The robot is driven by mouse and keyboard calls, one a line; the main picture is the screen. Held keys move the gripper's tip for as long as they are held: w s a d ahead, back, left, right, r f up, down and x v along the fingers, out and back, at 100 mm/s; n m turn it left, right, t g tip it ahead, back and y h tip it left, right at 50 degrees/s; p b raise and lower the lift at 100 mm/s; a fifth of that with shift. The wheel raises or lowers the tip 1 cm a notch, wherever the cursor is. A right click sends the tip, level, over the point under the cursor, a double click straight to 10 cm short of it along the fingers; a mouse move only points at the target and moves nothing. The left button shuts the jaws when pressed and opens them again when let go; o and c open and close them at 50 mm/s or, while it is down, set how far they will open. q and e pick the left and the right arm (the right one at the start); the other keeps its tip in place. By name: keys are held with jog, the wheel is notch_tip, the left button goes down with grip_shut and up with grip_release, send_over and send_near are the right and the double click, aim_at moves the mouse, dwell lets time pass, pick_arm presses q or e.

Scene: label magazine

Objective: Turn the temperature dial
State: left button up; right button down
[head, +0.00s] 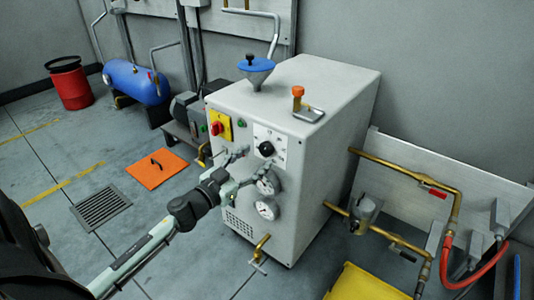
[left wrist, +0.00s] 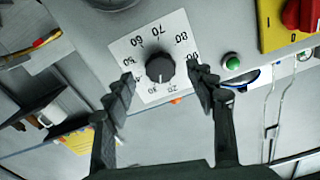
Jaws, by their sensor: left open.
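The temperature dial is a round black knob (head: 266,148) on a white square scale plate on the front of the grey machine (head: 310,165). In the left wrist view the knob (left wrist: 160,67) and its printed numbers appear upside down. My left gripper (head: 245,168) is in front of the machine panel, just left of and below the dial. In the left wrist view its open fingers (left wrist: 163,85) stand either side of the knob with gaps. They do not visibly touch it. My right gripper is not in view.
Two round gauges (head: 267,210) sit below the dial. A yellow plate with a red switch (head: 218,127) and a green button (left wrist: 232,62) are beside it. Brass pipes (head: 400,172) run at the right.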

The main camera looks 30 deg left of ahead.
aim_at(263, 152)
pick_arm(q)
jog(key=shift+w+d, duration=0.15)
jog(key=shift+w, duration=1.7)
jog(key=c, duration=1.2)
jog(key=shift+o, duration=0.2)
jog(key=shift+m, duration=0.3)
